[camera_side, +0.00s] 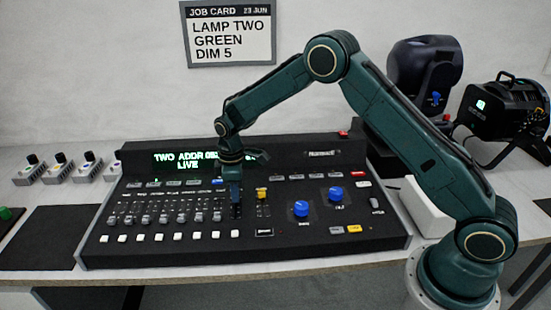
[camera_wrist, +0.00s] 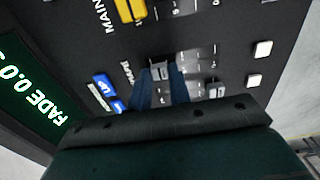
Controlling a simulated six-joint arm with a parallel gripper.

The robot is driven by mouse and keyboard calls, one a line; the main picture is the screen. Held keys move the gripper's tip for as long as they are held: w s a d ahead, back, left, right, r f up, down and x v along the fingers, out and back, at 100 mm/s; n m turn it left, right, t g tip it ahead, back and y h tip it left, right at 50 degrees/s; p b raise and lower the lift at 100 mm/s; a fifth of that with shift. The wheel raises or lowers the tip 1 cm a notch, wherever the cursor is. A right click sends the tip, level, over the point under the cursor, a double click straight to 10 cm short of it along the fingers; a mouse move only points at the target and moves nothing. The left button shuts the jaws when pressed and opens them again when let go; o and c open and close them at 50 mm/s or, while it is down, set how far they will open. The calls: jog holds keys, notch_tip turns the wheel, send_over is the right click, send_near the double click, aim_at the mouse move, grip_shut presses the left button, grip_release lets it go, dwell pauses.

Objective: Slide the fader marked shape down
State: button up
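My gripper (camera_side: 236,203) points down at the console, over the fader area just left of the yellow fader. In the wrist view my two blue fingertips (camera_wrist: 161,75) stand either side of a grey fader cap (camera_wrist: 160,70). The cap nearly fills the space between them; I cannot tell whether they touch it. A white label (camera_wrist: 127,71) beside this fader is small and hard to read, possibly shape. In the side view my fingers hide this fader. The console (camera_side: 85,256) has a green display (camera_side: 188,161) reading TWO ADDR and LIVE, partly hidden by my arm.
The yellow fader (camera_side: 262,194), marked MAIN in the wrist view (camera_wrist: 130,10), is close by. A row of grey faders (camera_side: 163,218) lies left, blue knobs (camera_side: 301,208) right. A job card (camera_side: 229,33) hangs on the wall. Lamps (camera_side: 425,70) stand behind my arm.

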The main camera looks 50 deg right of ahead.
aim_at(235, 217)
jog(key=shift+s+a, duration=2.35)
jog(key=shift+a, duration=0.1)
dwell(0.6)
jog(key=o, duration=0.4)
jog(key=shift+c, duration=0.2)
jog(key=shift+r, duration=0.15)
jog(key=shift+r, duration=2.85)
jog(key=shift+s+r, duration=0.1)
